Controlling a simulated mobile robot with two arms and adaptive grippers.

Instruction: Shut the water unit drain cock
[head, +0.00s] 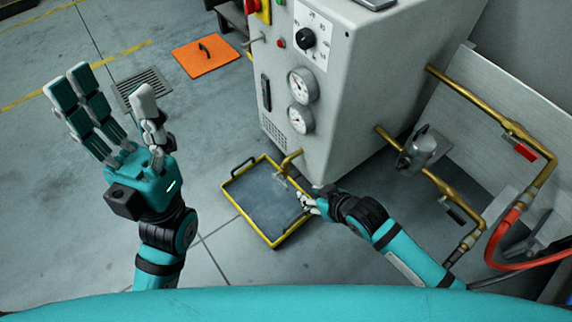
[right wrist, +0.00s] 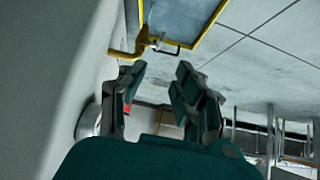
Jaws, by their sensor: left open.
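The water unit (head: 330,110) is a grey cabinet with two gauges and a black knob. Its brass drain cock (head: 291,160) sticks out low on the front, over a yellow-rimmed tray (head: 237,207); the brass also shows in the right wrist view (right wrist: 128,53). A small grey part hangs by its outlet; I cannot tell how the lever is turned. My right gripper (head: 308,203) is low beside the tray's right edge, apart from the cock. Its fingers (right wrist: 160,75) are spread and empty in the right wrist view. My left gripper (head: 112,108) is open and empty, over the floor at left.
Brass pipes (head: 470,103) with a red-handled valve (head: 525,151) and a red hose (head: 493,240) run at the right. An orange plate (head: 205,56) and a floor grate (head: 145,90) lie behind at left. The floor left of the tray is clear.

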